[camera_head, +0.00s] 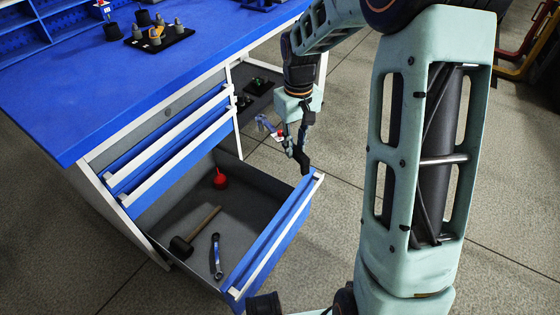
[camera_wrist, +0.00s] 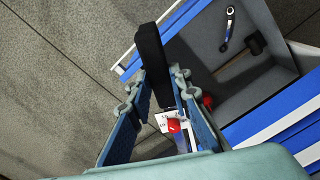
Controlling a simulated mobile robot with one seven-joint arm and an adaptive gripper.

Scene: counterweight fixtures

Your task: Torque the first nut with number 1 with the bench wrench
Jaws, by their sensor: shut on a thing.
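My gripper (camera_head: 298,140) hangs in the air above the right side of the open drawer. It is shut on a black-handled tool (camera_head: 303,160), which I take for the bench wrench but cannot confirm. In the wrist view its thick black end (camera_wrist: 149,55) sticks out between the two fingers, and a white tag and a red part (camera_wrist: 173,126) show behind them. A small red-and-white tag (camera_head: 101,4) stands at the bench's far edge. I cannot make out a nut or its number.
The front bench top is clear.

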